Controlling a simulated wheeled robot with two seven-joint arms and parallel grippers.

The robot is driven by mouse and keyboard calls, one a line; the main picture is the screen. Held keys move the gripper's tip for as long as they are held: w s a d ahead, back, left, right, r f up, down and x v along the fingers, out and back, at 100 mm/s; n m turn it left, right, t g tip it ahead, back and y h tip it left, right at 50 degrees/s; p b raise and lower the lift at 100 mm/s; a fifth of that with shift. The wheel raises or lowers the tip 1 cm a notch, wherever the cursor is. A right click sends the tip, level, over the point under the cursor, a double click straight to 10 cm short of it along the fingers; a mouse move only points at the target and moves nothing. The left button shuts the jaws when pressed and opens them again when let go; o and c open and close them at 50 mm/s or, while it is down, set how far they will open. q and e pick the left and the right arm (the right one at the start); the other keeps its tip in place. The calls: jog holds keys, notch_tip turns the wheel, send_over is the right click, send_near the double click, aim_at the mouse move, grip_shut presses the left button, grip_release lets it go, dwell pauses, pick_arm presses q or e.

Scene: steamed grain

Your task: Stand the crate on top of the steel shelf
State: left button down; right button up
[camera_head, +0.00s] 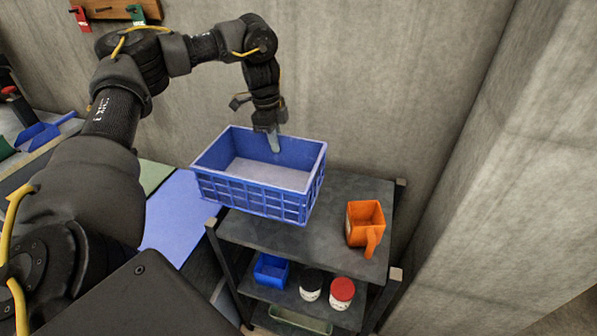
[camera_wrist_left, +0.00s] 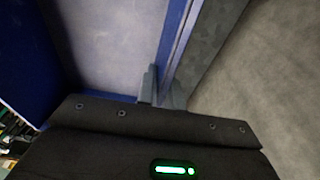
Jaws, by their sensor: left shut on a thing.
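The blue crate (camera_head: 255,200) is upright and empty, with a pale inner floor. My left gripper (camera_head: 273,140) is shut on the crate's far wall, one finger inside it. In the left wrist view the fingers (camera_wrist_left: 164,92) pinch the crate's rim (camera_wrist_left: 180,45). The steel shelf (camera_head: 345,200) has a dark grey top. The crate is over the left part of that top, and its left end sticks out past the shelf's left edge. I cannot tell whether its bottom touches the top. My right gripper is not in view.
A small blue bin (camera_head: 271,270), a dark-lidded jar (camera_head: 312,285) and a red-lidded jar (camera_head: 341,293) are on the level below. A concrete wall (camera_head: 380,90) rises behind. A blue mat (camera_head: 180,215) lies left.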

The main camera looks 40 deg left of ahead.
aim_at(296, 165)
pick_arm(q)
jog(key=w+d+f, duration=0.2)
jog(key=f, duration=0.1)
jog(key=w+f, duration=0.1)
jog(key=shift+d+f, duration=0.15)
jog(key=shift+d, duration=0.25)
jog(key=shift+w+d+f, duration=0.1)
jog(key=shift+w+f, duration=0.05)
jog(key=shift+f, duration=0.05)
jog(key=shift+w+d+f, duration=0.2)
jog(key=shift+d+f, duration=0.05)
jog(key=shift+f, duration=0.05)
jog(key=f, duration=0.1)
jog(key=f+p, duration=0.1)
jog(key=f, duration=0.1)
jog(key=shift+w+d, duration=0.15)
jog(key=shift+w, duration=0.05)
jog(key=shift+f, duration=0.5)
jog(key=shift+r, duration=0.1)
jog(key=c, duration=1.5)
grip_release()
jog(key=shift+c, duration=0.2)
